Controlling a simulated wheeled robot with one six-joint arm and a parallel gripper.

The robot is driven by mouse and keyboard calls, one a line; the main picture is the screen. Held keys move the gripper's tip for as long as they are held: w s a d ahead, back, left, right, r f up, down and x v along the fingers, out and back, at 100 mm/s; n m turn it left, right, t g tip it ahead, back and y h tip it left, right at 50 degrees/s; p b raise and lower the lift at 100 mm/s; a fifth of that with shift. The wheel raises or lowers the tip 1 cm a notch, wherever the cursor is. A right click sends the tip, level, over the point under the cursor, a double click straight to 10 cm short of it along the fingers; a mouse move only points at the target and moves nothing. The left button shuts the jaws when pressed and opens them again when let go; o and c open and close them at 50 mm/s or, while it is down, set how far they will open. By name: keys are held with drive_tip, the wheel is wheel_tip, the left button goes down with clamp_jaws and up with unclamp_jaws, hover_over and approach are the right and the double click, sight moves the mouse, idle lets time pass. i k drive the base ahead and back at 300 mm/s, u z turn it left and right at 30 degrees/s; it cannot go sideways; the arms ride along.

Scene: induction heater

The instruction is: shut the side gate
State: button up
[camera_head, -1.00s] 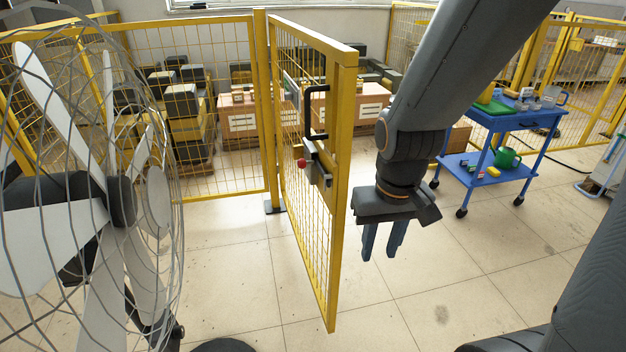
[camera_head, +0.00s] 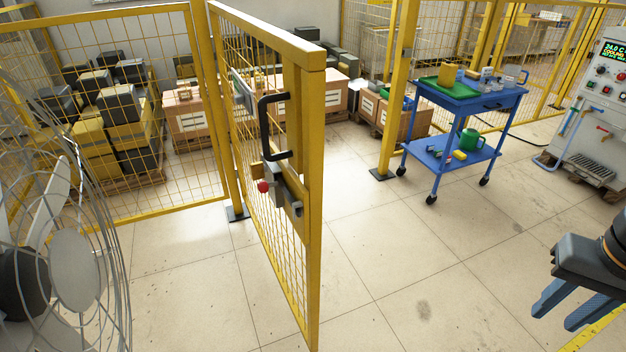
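The yellow mesh side gate (camera_head: 312,190) stands swung open toward me, hinged at a yellow post (camera_head: 203,100). It has a black pull handle (camera_head: 265,125) and a metal latch with a red knob (camera_head: 264,187) near its free edge. Another yellow post (camera_head: 393,110) stands across a gap to the right of the gate. My gripper (camera_head: 565,312) is at the lower right, well to the right of the gate and not touching it. Its two blue-grey fingers are apart with nothing visible between them; part of the arm is cut off by the frame.
A large caged fan (camera_head: 75,230) stands close at the left. A blue cart (camera_head: 463,95) with a green tray and small items stands right of the gap. A control cabinet (camera_head: 595,120) is at the right edge. Tiled floor (camera_head: 400,250) between gate and gripper is clear.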

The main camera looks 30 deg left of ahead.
sight(304, 63)
drive_tip(key=z, duration=0.1)
drive_tip(key=i, duration=1.1)
drive_tip(key=u, duration=0.85)
drive_tip(key=k, duration=1)
drive_tip(key=u, duration=1.45)
drive_tip(key=i, duration=0.5)
drive_tip(key=z, duration=0.05)
